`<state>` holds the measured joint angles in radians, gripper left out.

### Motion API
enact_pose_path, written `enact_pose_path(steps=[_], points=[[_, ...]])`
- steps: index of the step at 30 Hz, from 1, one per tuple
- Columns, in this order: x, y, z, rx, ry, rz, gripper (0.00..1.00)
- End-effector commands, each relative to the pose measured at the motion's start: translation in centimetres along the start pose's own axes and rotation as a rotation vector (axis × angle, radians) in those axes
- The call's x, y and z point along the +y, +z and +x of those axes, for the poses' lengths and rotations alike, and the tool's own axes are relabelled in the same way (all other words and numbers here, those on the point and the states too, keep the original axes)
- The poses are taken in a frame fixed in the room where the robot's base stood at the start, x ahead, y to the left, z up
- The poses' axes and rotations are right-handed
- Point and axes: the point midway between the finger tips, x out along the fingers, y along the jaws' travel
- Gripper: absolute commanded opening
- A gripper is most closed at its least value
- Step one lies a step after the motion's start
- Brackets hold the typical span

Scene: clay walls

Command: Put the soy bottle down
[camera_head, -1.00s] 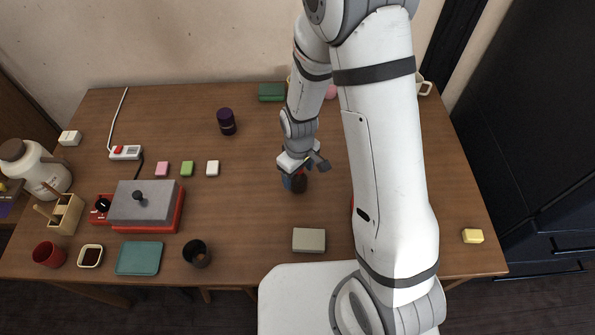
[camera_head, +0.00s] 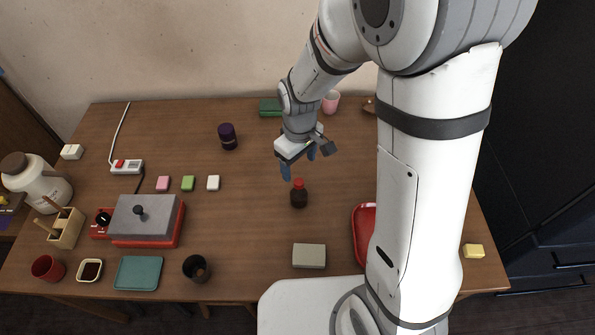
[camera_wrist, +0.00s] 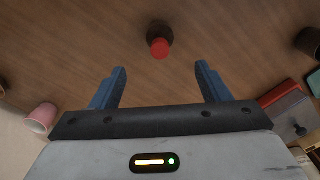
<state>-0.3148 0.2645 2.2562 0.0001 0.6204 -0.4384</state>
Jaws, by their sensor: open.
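The soy bottle (camera_head: 299,194), dark with a red cap, stands upright on the wooden table (camera_head: 250,235), right of the table's middle. In the wrist view the bottle (camera_wrist: 159,42) shows from above, beyond the fingertips and between their lines. My gripper (camera_head: 299,162) is open, with its blue fingers apart and nothing between them. It is above and behind the bottle, clear of it. The two fingers also show in the wrist view (camera_wrist: 160,80).
A grey-beige block (camera_head: 309,256) lies in front of the bottle. A red tray (camera_head: 364,232) is at right, partly hidden by my arm. A dark purple jar (camera_head: 228,137) and small blocks (camera_head: 188,183) stand to the left. A pink cup (camera_head: 331,102) is at the back. Table around the bottle is clear.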

Motion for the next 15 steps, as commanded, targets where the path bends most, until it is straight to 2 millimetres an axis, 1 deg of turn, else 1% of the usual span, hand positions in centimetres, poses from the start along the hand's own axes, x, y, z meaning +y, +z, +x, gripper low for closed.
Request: enact_pose_path(steps=[1,5,8,11,14,15], points=[[0.0,0.0,-0.4,0.002,0.001,0.000,0.70],[0.0,0.1,-0.8,0.000,0.000,0.001,0.70],[0.2,0.4,-1.5,0.008,0.004,0.020,0.70],[0.8,1.7,-3.5,0.029,0.014,0.083,0.70],[1.6,4.1,-6.5,0.064,0.030,0.190,0.70],[1.8,5.3,-7.7,0.080,0.037,0.241,0.70]])
